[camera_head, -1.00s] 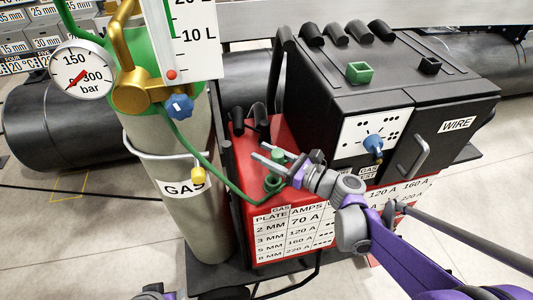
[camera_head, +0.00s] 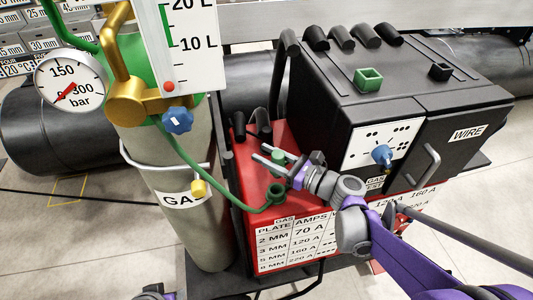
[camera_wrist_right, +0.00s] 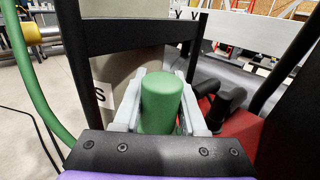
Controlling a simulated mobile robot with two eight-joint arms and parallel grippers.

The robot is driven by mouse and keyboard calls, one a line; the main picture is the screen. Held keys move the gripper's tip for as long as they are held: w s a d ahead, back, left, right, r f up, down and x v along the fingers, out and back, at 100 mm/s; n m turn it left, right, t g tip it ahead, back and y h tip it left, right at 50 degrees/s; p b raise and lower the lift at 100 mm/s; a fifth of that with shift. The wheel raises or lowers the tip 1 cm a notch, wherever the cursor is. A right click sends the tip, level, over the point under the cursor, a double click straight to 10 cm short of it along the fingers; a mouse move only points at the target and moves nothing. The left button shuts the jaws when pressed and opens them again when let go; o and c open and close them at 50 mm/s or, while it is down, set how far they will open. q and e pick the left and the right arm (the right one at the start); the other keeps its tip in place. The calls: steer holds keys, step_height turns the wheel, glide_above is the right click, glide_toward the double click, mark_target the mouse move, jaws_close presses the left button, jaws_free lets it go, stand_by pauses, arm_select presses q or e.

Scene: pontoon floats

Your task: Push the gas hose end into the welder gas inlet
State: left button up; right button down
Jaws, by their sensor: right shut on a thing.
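My right gripper (camera_head: 268,158) comes in from the right, above the red box (camera_head: 238,185) at the welder's front. It is shut on a green cylinder, the hose end (camera_head: 278,157); in the right wrist view the hose end (camera_wrist_right: 161,103) stands between the two fingers. The green hose (camera_head: 195,160) runs down from the regulator to a green round fitting (camera_head: 276,192) below the gripper. I cannot tell whether that fitting and the held cylinder are joined. A green square socket (camera_head: 368,79), possibly the gas inlet, sits on the black welder's top, apart from the gripper.
The grey gas cylinder (camera_head: 205,235) with gauge (camera_head: 70,83) and brass regulator (camera_head: 127,108) stands at left. A black square socket (camera_head: 440,71) and black handles (camera_head: 343,38) are on the welder (camera_head: 395,60). Black stubs (camera_head: 258,125) rise from the red box.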

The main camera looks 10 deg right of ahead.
steer(key=shift+f+b, duration=1.6)
steer(key=shift+f, duration=0.95)
steer(key=shift+f+b, duration=1.25)
steer(key=shift+f, duration=0.7)
steer(key=shift+c, duration=1.9)
jaws_free()
step_height(320, 180, up, 10)
steer(key=p, duration=0.3)
